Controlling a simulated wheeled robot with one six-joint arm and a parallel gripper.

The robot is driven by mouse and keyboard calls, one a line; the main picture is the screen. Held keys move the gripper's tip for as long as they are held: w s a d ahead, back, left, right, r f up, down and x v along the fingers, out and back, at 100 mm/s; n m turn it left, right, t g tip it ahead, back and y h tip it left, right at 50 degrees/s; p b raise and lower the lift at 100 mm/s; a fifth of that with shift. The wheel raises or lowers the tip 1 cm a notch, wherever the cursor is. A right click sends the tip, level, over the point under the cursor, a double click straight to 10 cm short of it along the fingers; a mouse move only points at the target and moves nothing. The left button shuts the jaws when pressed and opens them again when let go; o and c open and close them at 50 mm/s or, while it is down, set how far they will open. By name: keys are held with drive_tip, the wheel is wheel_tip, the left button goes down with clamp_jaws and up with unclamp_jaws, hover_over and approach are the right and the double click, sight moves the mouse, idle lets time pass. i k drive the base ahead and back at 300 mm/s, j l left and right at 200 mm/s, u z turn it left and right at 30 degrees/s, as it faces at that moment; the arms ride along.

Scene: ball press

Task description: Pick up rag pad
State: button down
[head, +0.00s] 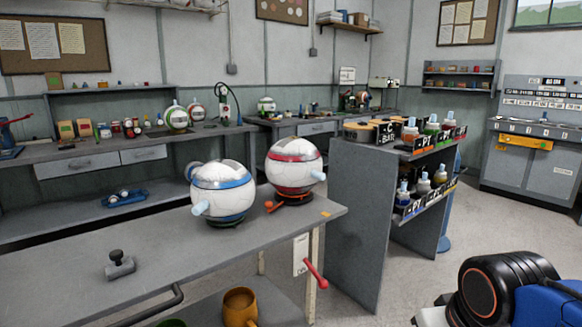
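A small grey block with a dark round knob on top (119,265) sits on the near grey workbench (60,285), left of centre. It is the only pad-like thing I can make out, and it looks like the rag pad, though its material is too small to tell. It stands upright with clear bench around it. Part of my own arm, black and blue, shows at the lower right, well apart from the pad. My gripper's fingers are not visible.
Two white ball-shaped machines, one blue-banded (222,192) and one red-banded (293,168), stand at the bench's far right end. A red lever (316,275) juts from the bench's side. A grey rack with bottles (360,215) stands right; floor lies between it and my arm.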

sight(120, 267)
drive_tip(key=u, duration=1.3)
